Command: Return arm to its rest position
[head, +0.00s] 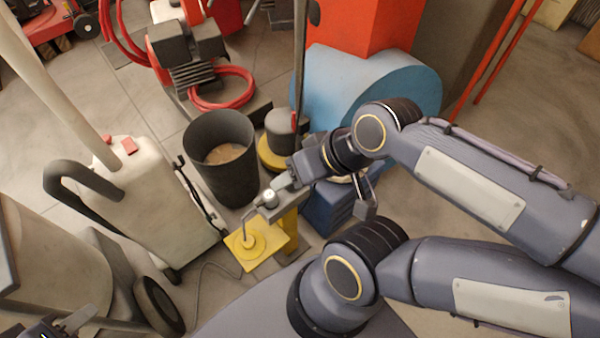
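The other finger hangs in front of a dark blue box (325,218). I cannot tell whether either finger touches anything.
A black bucket (218,180) with brown contents stands left of the gripper. A white tank machine (150,215) with a black hose is further left. A blue rounded housing (345,85) and orange panel (365,25) are behind. Bare floor (535,110) shows at right.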

